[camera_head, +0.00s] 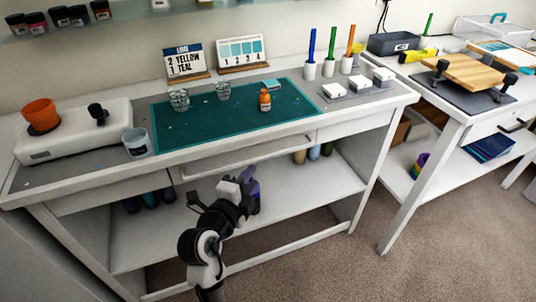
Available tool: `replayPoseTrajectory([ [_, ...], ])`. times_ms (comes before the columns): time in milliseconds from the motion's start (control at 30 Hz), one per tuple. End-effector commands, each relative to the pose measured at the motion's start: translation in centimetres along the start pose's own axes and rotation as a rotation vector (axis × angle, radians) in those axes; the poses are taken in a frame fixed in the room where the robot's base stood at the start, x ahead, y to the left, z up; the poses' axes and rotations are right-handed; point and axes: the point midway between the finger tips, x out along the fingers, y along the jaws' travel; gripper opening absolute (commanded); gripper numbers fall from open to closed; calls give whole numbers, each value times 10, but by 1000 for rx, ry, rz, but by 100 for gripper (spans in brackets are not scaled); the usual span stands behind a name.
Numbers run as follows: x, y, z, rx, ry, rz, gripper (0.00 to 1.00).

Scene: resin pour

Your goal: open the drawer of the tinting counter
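The tinting counter is a white table with a teal mat (205,122) on its top. Its drawer (245,157) is a wide white front under the middle of the top edge, with a long pale handle bar along it. The drawer looks shut, though a slight gap cannot be ruled out. My gripper (243,193) is below and in front of the drawer, apart from the handle as far as I can see. The fingers are dark and small, partly lost against the shelf behind, so their opening is unclear.
On the counter stand an orange cup (41,114) on a white device, a clear cup (136,142), glass jars, an orange bottle (265,100) and pens in holders. Bottles stand on the lower shelf (320,178). A second table (451,127) is at right; carpet (330,260) lies clear in front.

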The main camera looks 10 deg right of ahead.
Motion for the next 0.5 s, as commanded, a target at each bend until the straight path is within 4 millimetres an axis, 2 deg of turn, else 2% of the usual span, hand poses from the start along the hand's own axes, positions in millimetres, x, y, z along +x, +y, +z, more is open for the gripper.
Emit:
replayPoseTrajectory([
  [300, 69, -4, -1, -2, 1, 0, 33],
  [500, 102, -3, 0, -2, 0, -1, 33],
])
